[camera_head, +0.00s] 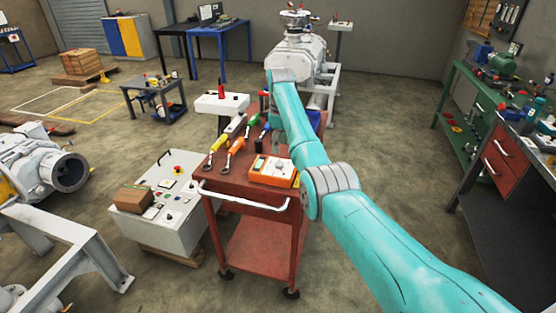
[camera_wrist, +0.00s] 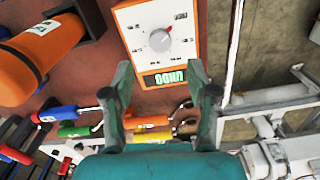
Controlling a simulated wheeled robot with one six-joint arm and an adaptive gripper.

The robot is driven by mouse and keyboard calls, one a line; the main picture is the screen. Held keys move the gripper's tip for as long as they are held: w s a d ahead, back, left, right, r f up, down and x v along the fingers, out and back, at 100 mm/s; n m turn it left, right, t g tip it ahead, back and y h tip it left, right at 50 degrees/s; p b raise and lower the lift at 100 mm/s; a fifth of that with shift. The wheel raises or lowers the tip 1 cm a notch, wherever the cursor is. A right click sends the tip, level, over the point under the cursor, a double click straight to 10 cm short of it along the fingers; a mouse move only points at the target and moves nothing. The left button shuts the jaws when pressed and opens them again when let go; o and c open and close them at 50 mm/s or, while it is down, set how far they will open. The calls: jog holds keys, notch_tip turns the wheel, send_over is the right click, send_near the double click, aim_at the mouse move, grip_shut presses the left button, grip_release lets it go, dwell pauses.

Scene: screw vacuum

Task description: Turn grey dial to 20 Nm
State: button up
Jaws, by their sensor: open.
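The grey dial (camera_wrist: 160,40) is a round knob with a small red mark, on the white face of an orange-edged box (camera_wrist: 140,18) in the wrist view. Printed marks surround it, too small to read. A green display (camera_wrist: 164,78) sits below it; its digits appear upside down and I cannot read them surely. The same box (camera_head: 272,172) lies on the red cart's top in the head view. My gripper (camera_wrist: 162,85) is open and empty, its two fingers apart at the box's display edge, not around the dial. In the head view my arm partly hides the gripper.
The red cart (camera_head: 250,208) also carries several screwdrivers and wrenches (camera_head: 222,142) left of the box. An orange cylindrical object (camera_wrist: 40,52) lies left of the box in the wrist view. A grey control cabinet (camera_head: 168,225) stands left of the cart. Open floor lies to the right.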

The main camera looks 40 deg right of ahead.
aim_at(279, 163)
notch_tip(279, 163, down, 8)
jog(key=shift+r, duration=0.1)
dwell(0.4)
grip_shut()
